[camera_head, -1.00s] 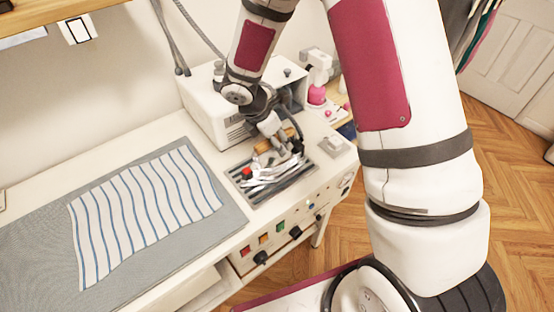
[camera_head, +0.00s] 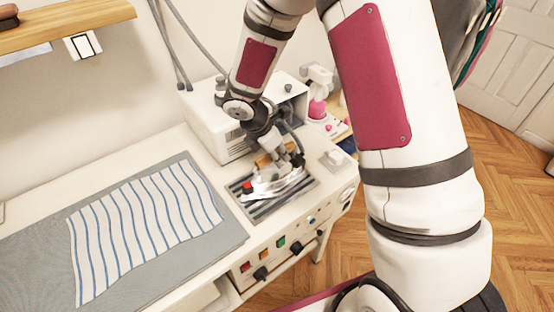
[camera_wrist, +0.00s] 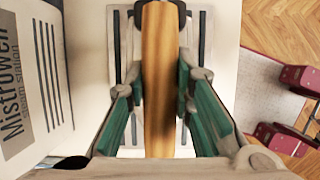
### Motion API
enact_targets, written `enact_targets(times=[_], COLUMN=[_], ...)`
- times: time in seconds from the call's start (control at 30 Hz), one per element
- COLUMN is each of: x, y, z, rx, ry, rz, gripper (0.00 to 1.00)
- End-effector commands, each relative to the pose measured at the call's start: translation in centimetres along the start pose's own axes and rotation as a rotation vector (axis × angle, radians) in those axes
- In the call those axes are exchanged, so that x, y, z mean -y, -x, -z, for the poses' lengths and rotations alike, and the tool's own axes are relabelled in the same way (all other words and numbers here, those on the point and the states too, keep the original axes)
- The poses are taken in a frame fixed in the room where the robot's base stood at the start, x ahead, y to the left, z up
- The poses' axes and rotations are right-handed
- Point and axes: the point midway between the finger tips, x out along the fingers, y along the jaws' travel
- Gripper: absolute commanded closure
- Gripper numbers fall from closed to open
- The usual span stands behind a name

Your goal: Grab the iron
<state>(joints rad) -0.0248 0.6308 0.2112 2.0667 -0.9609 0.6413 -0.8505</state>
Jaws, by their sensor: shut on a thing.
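The iron (camera_head: 272,184) has a silver-white body, a red knob and a wooden handle. It is on or just above the dark striped rest plate (camera_head: 292,205) at the right end of the ironing table; I cannot tell if it touches. In the wrist view the iron's wooden handle (camera_wrist: 158,85) runs up the middle between the green-padded fingers. My gripper (camera_head: 284,157) comes down from above and is shut on the handle; it also shows in the wrist view (camera_wrist: 158,100). Much of the handle is hidden by the gripper in the head view.
A white steam station box (camera_head: 215,125) stands behind the iron, close to my arm. A blue-striped cloth (camera_head: 145,230) lies on the grey ironing pad (camera_head: 215,245) to the left. A pink spray bottle (camera_head: 318,105) stands behind right. Knobs and buttons line the table's front (camera_head: 285,255).

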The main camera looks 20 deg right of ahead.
Motion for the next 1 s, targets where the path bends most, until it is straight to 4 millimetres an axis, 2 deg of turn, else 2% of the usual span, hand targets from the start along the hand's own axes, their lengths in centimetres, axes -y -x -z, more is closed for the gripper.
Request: enact_targets(times=[0.5, 0.77, 1.0], x=[-0.2, 1.8, 4.9], y=[3.4, 4.1, 5.4], z=[-1.5, 0.0, 2.2], rx=[0.004, 0.004, 0.004], ry=[-0.002, 0.002, 0.004], rz=[-0.006, -0.005, -0.005], gripper=[1.00, 1.00, 1.00])
